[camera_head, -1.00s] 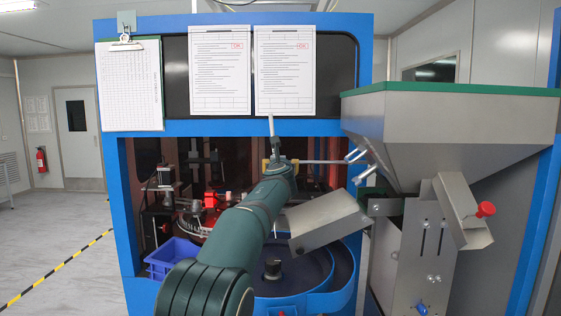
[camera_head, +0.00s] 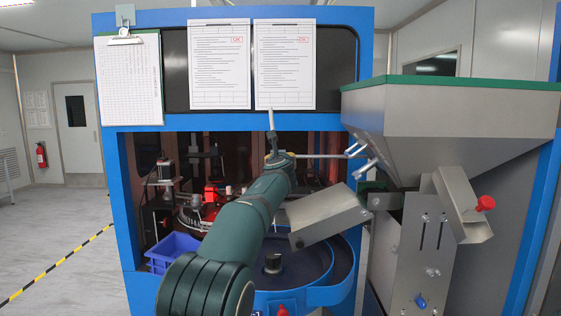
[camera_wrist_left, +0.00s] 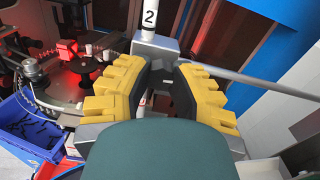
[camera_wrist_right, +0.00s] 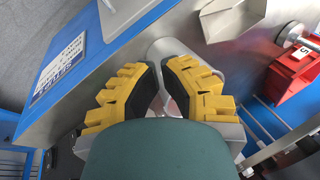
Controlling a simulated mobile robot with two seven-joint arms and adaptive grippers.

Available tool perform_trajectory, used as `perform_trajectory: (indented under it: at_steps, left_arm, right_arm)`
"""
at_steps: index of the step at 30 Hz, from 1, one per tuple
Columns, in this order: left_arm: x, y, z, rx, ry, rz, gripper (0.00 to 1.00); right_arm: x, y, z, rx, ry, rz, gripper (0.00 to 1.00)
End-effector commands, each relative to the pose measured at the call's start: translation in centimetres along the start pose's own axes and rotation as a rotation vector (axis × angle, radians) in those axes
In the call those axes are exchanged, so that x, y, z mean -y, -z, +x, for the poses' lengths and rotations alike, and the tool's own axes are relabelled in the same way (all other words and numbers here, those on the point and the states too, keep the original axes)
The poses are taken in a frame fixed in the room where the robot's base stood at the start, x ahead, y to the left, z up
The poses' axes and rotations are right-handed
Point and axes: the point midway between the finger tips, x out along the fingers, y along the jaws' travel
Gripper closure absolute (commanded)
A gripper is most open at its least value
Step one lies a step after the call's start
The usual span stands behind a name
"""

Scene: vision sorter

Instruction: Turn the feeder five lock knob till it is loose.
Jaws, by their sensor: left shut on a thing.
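My left gripper (camera_wrist_left: 163,75) has its yellow, black-padded fingers closed around a grey block (camera_wrist_left: 156,44) below a white post marked 2 (camera_wrist_left: 150,14). A thin grey rod (camera_wrist_left: 250,80) runs right from there. In the head view my left arm hides most of this gripper. My right gripper (camera_wrist_right: 159,68) shows only in its own wrist view; its fingertips are close together, before a grey rounded part (camera_wrist_right: 195,58). A red block with a white label reading 5 (camera_wrist_right: 299,58) is at right, with a pale round knob-like piece (camera_wrist_right: 292,35) beside it.
In the head view a blue-framed machine holds a round bowl (camera_head: 325,262) and a blue bin (camera_head: 172,250). A grey hopper (camera_head: 450,125), metal chute (camera_head: 322,216) and red knob (camera_head: 486,203) stand right. Open floor (camera_head: 45,230) lies left.

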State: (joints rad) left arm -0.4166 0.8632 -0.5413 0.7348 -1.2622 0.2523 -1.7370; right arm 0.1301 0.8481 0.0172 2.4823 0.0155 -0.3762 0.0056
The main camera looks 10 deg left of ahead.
Motion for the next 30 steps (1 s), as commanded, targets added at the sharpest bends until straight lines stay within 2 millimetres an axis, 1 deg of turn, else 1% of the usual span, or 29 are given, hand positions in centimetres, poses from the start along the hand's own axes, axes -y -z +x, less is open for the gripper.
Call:
perform_trajectory:
  at_steps: [8, 30]
  left_arm:
    - [0.0, 0.0, 0.0, 0.001, 0.000, -0.219, 1.00]
    - [0.0, 0.0, 0.0, 0.002, 0.001, -0.925, 1.00]
  right_arm:
    - [-0.1, -0.1, 0.5, 0.000, -0.001, 0.000, 1.00]
    - [-0.6, -0.6, 1.8, 0.011, 0.000, -0.003, 1.00]
